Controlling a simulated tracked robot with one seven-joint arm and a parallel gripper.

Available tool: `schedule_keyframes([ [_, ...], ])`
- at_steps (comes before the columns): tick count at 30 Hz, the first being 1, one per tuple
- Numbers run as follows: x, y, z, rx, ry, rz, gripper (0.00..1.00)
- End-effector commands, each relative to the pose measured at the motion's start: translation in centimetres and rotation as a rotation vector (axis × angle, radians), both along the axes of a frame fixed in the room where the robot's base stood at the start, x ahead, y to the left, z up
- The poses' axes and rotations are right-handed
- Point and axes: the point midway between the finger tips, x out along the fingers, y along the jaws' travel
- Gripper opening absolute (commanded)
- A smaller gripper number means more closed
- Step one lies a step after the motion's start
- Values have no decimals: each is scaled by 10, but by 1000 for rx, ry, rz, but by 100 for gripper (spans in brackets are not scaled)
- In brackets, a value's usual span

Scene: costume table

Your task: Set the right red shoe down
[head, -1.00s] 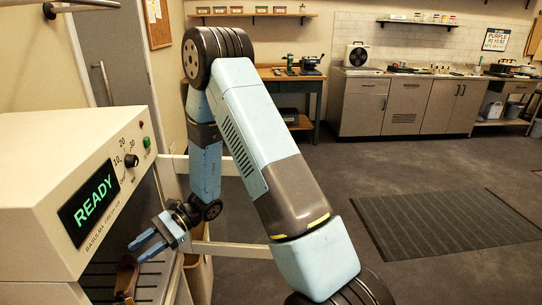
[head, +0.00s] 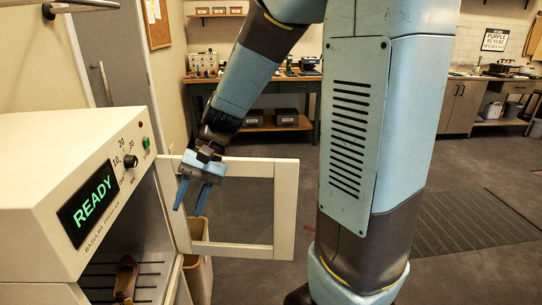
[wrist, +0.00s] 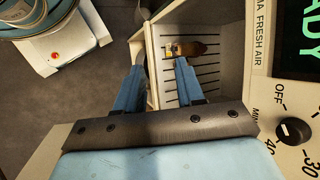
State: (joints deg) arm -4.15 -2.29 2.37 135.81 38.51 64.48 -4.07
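A dark brownish-red shoe (head: 126,279) rests on the slatted rack inside the cream cabinet (head: 30,200), near the bottom left of the head view. It also shows in the wrist view (wrist: 197,48), lying on the rack with a small yellow patch at one end. My gripper (head: 188,210) is outside the cabinet, in front of its open door, above and right of the shoe. Its two blue fingers are apart with nothing between them. In the wrist view the open fingers (wrist: 158,75) are clear of the shoe.
The cabinet's framed door (head: 284,210) stands open to the right, close behind my gripper. A tan bin (head: 197,270) is below the door. The cabinet front has a lit READY display (head: 92,200) and a knob (head: 130,161). Open floor lies to the right.

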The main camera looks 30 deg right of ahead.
Motion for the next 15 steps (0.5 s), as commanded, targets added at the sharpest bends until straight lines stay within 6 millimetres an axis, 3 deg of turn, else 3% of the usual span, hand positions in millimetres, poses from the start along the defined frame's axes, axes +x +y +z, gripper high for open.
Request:
schedule_keyframes([
  [15, -49, -85, 67, -321, -448, 63, 38],
])
